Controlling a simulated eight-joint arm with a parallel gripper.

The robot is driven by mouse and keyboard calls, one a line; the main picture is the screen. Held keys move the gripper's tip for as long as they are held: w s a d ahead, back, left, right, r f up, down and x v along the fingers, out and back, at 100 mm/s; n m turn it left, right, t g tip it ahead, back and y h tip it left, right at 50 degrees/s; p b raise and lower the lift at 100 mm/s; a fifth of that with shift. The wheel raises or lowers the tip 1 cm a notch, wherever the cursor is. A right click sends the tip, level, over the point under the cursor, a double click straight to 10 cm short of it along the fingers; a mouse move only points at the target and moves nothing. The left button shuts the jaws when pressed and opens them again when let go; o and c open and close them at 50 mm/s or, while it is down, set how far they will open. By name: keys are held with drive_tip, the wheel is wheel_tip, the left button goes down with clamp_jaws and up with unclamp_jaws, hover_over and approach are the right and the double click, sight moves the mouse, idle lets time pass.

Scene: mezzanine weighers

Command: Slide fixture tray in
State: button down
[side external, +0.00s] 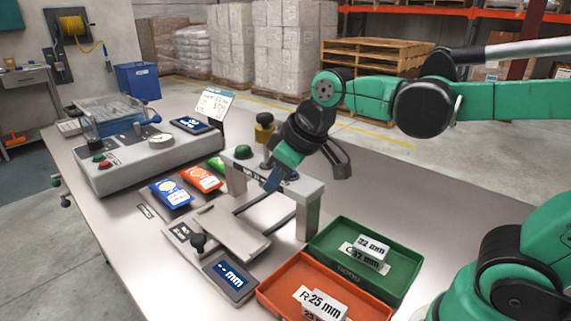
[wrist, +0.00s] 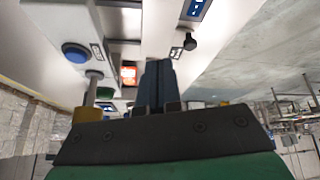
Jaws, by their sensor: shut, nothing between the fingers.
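The fixture tray (side external: 238,232) is a flat grey plate in front of the grey bridge-shaped gauge (side external: 308,190). Dark rails run from it back under the bridge. A black knob (side external: 198,241) stands upright at the tray's near end; a black knob also shows in the wrist view (wrist: 190,43). My gripper (side external: 271,184) points down at the bridge's crossbar, behind and to the right of the knob and apart from it. Its blue-grey fingers are together and empty, also in the wrist view (wrist: 158,68). Whether they touch the bridge is unclear.
A display reading "-- mm" (side external: 229,276) sits by the knob. A green bin (side external: 397,287) and an orange bin (side external: 267,291) hold labelled blocks at the right. Blue (side external: 171,194), orange and green packets lie left of the bridge. A weigher (side external: 150,150) stands at the back left.

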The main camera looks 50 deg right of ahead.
sight(207, 245)
drive_tip(key=w+a+f+n+g+y, duration=0.25)
drive_tip(key=w+a+n+g, duration=0.25)
drive_tip(key=w+a+n, duration=0.7)
drive_tip(key=shift+m, duration=0.4)
drive_tip(key=x, duration=0.7)
drive_tip(key=w+x, duration=0.1)
drive_tip(key=x, duration=0.2)
drive_tip(key=shift+d+f, duration=0.2)
drive_tip(key=shift+f, duration=0.05)
drive_tip(key=d, duration=0.2)
drive_tip(key=shift+s+d+r, duration=0.1)
drive_tip(key=shift+s+d, duration=0.2)
drive_tip(key=shift+s, duration=0.1)
drive_tip(key=shift+s+d, duration=0.2)
drive_tip(key=shift+d, duration=0.5)
drive_tip(key=d, duration=0.4)
drive_tip(key=shift+a, duration=0.15)
